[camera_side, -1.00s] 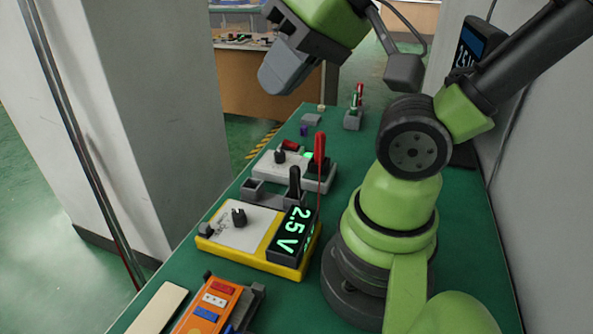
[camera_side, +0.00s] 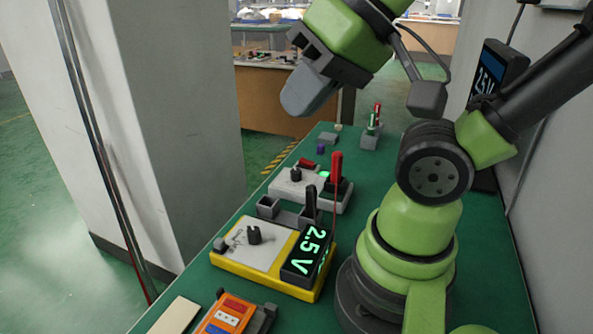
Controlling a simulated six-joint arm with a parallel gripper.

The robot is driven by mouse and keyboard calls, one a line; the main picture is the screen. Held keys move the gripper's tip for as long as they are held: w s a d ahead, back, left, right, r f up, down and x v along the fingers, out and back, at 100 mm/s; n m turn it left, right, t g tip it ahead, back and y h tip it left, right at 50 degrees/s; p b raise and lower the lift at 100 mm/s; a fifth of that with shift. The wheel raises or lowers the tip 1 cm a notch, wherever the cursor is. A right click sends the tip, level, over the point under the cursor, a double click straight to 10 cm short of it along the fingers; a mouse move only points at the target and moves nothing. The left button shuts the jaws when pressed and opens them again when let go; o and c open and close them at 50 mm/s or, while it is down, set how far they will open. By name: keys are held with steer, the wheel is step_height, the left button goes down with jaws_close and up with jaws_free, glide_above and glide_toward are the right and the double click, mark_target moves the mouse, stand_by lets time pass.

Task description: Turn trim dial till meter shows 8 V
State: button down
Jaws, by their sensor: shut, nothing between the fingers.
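A yellow meter box (camera_side: 228,265) with a pale panel stands on the green bench. Its black display (camera_side: 308,253) reads 2.5 V in green digits. A small black knob (camera_side: 255,234) stands up on the pale panel, and a smaller grey one (camera_side: 220,245) sits near its left edge. I cannot tell from labels which is the trim dial. My gripper (camera_side: 300,98) is shut and empty, held high above the far part of the bench, well clear of the box.
Behind the meter is a grey holder (camera_side: 268,207) with a black upright handle. Further back are a white box (camera_side: 285,190) with a black knob and a red handle (camera_side: 336,168), and small lever fixtures (camera_side: 370,140). An orange module (camera_side: 229,318) and a pale block (camera_side: 176,316) lie in front.

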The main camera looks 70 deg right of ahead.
steer(key=c, duration=1.3)
jaws_free()
steer(key=shift+w+d, duration=0.1)
steer(key=shift+w, duration=0.15)
steer(key=o, duration=0.4)
steer(key=w+d+n, duration=0.1)
steer(key=w+d+n+g+h, duration=0.1)
steer(key=w, duration=0.1)
steer(key=w+d, duration=0.2)
steer(key=shift+w+f+n+g, duration=0.1)
steer(key=shift+w+n+g, duration=0.1)
steer(key=shift+n+g, duration=0.15)
steer(key=n+g+h, duration=0.1)
steer(key=n+g, duration=0.5)
steer(key=n, duration=0.4)
glide_above(295, 170)
steer(key=shift+t, duration=0.25)
step_height(295, 170, down, 18)
steer(key=shift+f, duration=0.2)
step_height(295, 170, down, 9)
steer(key=shift+a+f, duration=0.1)
